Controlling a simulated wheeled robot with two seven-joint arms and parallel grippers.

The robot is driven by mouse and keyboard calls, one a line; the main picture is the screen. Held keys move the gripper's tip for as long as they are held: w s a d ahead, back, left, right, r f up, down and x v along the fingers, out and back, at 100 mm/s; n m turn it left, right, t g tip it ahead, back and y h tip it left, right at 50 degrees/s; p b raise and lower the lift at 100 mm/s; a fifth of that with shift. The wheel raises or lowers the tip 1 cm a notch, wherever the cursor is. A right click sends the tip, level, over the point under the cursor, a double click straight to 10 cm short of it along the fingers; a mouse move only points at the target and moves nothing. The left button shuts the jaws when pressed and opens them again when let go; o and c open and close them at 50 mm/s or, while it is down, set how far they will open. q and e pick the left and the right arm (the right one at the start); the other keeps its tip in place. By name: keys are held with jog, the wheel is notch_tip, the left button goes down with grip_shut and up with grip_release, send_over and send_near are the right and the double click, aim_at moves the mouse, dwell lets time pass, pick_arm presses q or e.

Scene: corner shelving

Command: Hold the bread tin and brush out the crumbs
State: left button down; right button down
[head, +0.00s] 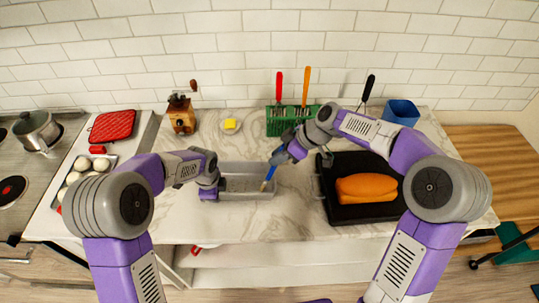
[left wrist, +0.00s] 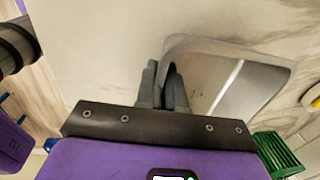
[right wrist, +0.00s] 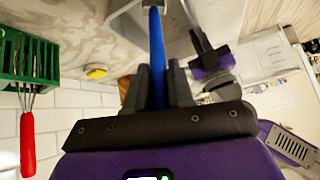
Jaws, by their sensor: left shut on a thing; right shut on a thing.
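The grey rectangular bread tin (head: 238,168) stands on the marble counter in the middle of the head view. My left gripper (head: 208,192) is shut on the tin's left end wall; the left wrist view shows its fingers (left wrist: 170,88) at the rim of the tin (left wrist: 228,80). Small brown specks, likely crumbs, show inside the tin there. My right gripper (head: 280,156) is shut on the blue handle of a brush (head: 270,172), which slants down to the tin's right end. The right wrist view shows the blue handle (right wrist: 157,60) between the fingers; the bristles are hard to make out.
A black tray (head: 340,213) with an orange loaf (head: 366,188) lies right of the tin. The counter's front is clear.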

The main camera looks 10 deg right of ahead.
dwell(0.5)
jog(key=w+a, duration=0.1)
jog(key=a, duration=0.5)
jog(key=shift+a, duration=0.35)
jog(key=a, duration=0.6)
jog(key=shift+w+a, duration=0.3)
jog(key=shift+w, duration=0.15)
jog(key=shift+w+d, duration=0.15)
jog(key=shift+w, duration=1.1)
